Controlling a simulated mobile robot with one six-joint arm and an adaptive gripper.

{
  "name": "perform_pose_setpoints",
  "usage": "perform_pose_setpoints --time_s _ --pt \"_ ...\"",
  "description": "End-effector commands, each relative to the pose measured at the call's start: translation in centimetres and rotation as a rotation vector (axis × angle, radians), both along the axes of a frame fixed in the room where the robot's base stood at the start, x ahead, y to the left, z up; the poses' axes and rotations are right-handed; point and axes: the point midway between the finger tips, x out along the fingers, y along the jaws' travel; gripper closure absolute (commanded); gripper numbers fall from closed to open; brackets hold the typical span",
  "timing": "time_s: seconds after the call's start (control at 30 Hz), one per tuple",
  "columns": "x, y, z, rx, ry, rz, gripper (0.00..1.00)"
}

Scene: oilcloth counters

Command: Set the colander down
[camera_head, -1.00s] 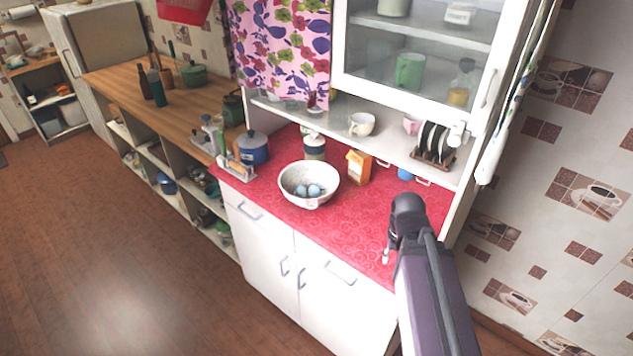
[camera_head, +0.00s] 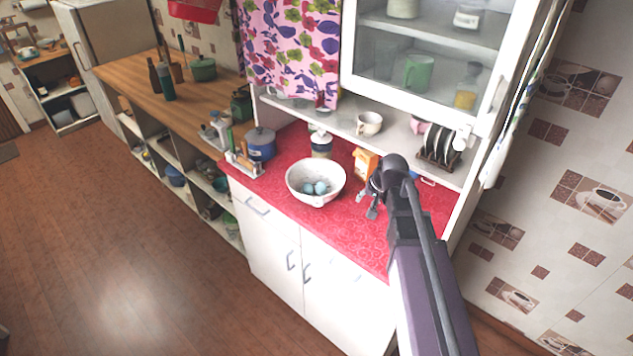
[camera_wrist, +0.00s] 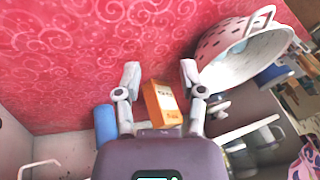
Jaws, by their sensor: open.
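The white colander (camera_head: 330,194) stands upright on the red oilcloth counter (camera_head: 345,237), with blue, egg-like round things (camera_head: 315,188) inside it. My gripper (camera_head: 366,205) is open and empty, to the right of the colander and apart from it. In the wrist view the colander (camera_wrist: 243,62) shows at the upper right, outside the open fingers (camera_wrist: 160,78). An orange box (camera_wrist: 163,103) shows between the fingers, farther back.
The orange box (camera_head: 364,162) and a jar (camera_head: 321,145) stand behind the colander. A blue pot (camera_head: 260,143) and a utensil holder (camera_head: 243,165) stand to its left. A plate rack (camera_head: 438,150) is on the shelf. The counter front is clear.

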Motion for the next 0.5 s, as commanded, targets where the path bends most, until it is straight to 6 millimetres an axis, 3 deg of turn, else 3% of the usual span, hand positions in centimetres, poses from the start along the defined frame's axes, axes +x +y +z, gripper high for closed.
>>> perform_pose_setpoints --time_s 0.03,0.2,0.5 --pt "3.0 0.9 1.2 0.038 -0.034 -0.024 0.48" --pt "7.4 2.8 2.9 0.136 -0.111 -0.09 0.48" --pt "8.1 3.1 3.2 0.161 -0.13 -0.109 0.48"
